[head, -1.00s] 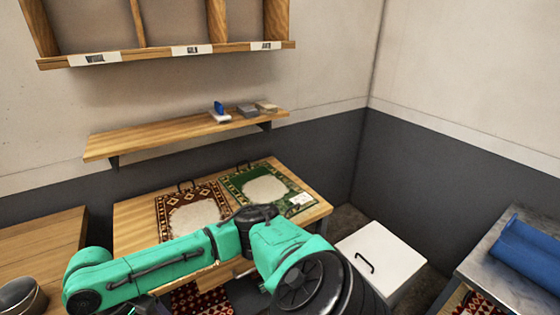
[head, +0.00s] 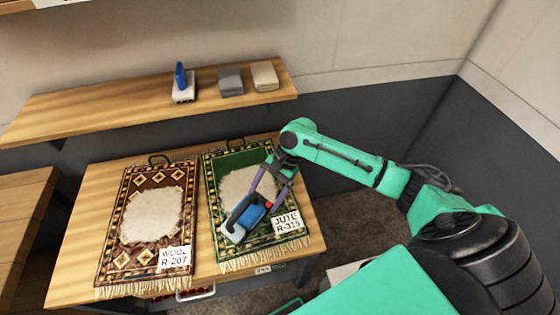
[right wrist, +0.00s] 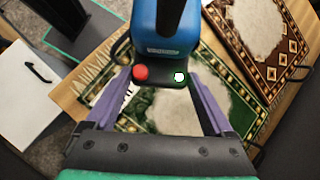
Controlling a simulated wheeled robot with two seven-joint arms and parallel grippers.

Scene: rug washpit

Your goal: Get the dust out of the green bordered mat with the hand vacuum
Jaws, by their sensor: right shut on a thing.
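The green bordered mat (head: 218,178) lies on the wooden table, with a pale dusty patch (head: 237,184) in its middle and a tag reading JUTE R-315 (head: 287,226). My right gripper (head: 262,198) is over the mat's front half, shut on the blue hand vacuum (head: 252,214). The vacuum's pale nozzle end (head: 234,232) is at the mat's front left; I cannot tell whether it touches. In the right wrist view the vacuum (right wrist: 168,30) sits between the fingers, with a red button and a white light showing. My left gripper is not in view.
A brown mat (head: 117,258) tagged WOOL R-207 with its own pale patch lies left of the green one on the table (head: 75,240). A shelf (head: 110,105) behind holds a blue-and-white item (head: 183,88) and grey (head: 231,82) and beige (head: 264,76) folded stacks.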

